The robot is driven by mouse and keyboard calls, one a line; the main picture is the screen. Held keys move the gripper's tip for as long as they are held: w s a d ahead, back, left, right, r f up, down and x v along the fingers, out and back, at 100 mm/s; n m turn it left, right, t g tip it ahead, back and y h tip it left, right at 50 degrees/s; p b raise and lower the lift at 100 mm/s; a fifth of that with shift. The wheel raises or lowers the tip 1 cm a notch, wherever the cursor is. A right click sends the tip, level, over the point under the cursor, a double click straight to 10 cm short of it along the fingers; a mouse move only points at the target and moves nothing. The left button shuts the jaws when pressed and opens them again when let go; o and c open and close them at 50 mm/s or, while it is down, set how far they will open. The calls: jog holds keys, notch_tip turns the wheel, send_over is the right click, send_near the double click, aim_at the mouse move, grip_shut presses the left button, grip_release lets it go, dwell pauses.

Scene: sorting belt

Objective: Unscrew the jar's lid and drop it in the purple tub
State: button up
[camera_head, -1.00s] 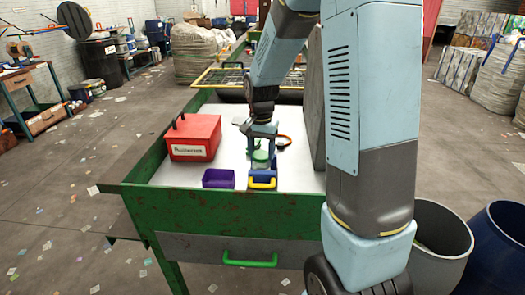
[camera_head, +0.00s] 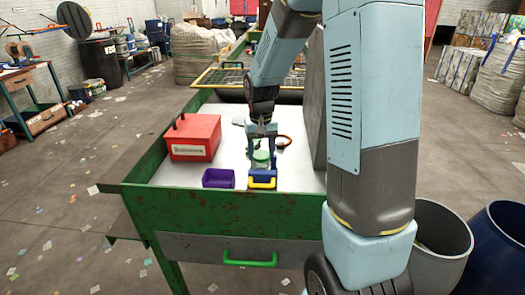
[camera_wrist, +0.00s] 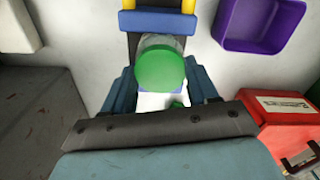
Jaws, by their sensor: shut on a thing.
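My gripper (camera_head: 262,148) comes down from above and is shut on the lid, with a finger on either side. In the wrist view the lid hides most of the jar. The purple tub (camera_head: 218,179) is left of the jar, near the table's front edge. It looks empty and shows at the upper right of the wrist view (camera_wrist: 258,44).
A red box (camera_head: 193,138) with a handle stands at left. A brown ring-shaped thing (camera_head: 284,141) lies behind the jar. A grey block (camera_head: 318,120) stands at right.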

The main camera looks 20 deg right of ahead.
aim_at(261, 154)
jog(key=shift+s+f, duration=0.1)
jog(key=shift+s, duration=0.05)
jog(key=n, duration=0.3)
jog(key=shift+n, duration=0.4)
jog(key=o, duration=0.6)
jog(key=shift+c, duration=0.2)
jog(key=o, duration=0.5)
jog(key=shift+w+r, duration=0.2)
jog(key=shift+r, duration=2.4)
